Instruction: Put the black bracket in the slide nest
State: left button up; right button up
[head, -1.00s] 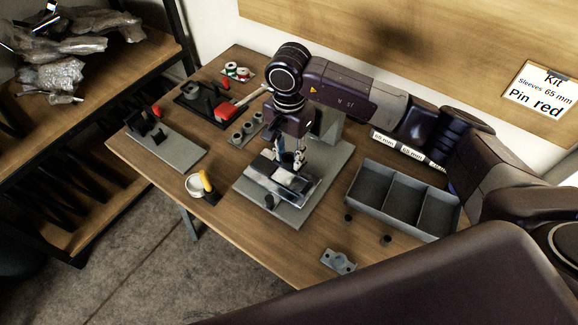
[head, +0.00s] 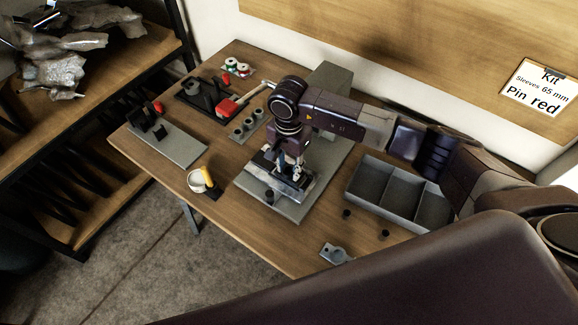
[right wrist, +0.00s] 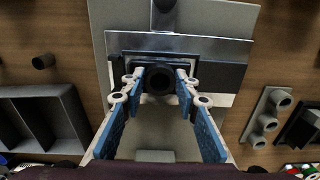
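My right gripper (head: 298,174) points down at the metal slide (right wrist: 205,45) on a grey base plate (head: 318,188). In the right wrist view its two blue-padded fingers (right wrist: 160,82) stand on either side of the round boss of a dark part, which looks like the black bracket (right wrist: 158,80). The bracket lies at the slide nest, a dark recess by the silver bar; whether it is fully seated cannot be seen. The fingertips are very close to the boss, and contact is unclear. My left gripper is not in view.
A grey three-compartment tray (head: 388,195) stands right of the base plate. A grey bracket (head: 336,254) and small black cylinders (head: 347,214) lie on the table (head: 255,236).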

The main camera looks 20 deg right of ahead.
aim_at(289, 174)
jog(key=o, duration=0.4)
jog(key=shift+o, duration=0.2)
jog(key=shift+r, duration=0.2)
jog(key=shift+w+r, duration=0.1)
jog(key=shift+r, duration=0.15)
notch_tip(289, 174, up, 11)
jog(key=b, duration=0.2)
jog(key=shift+r+b, duration=0.2)
jog(key=shift+b, duration=0.15)
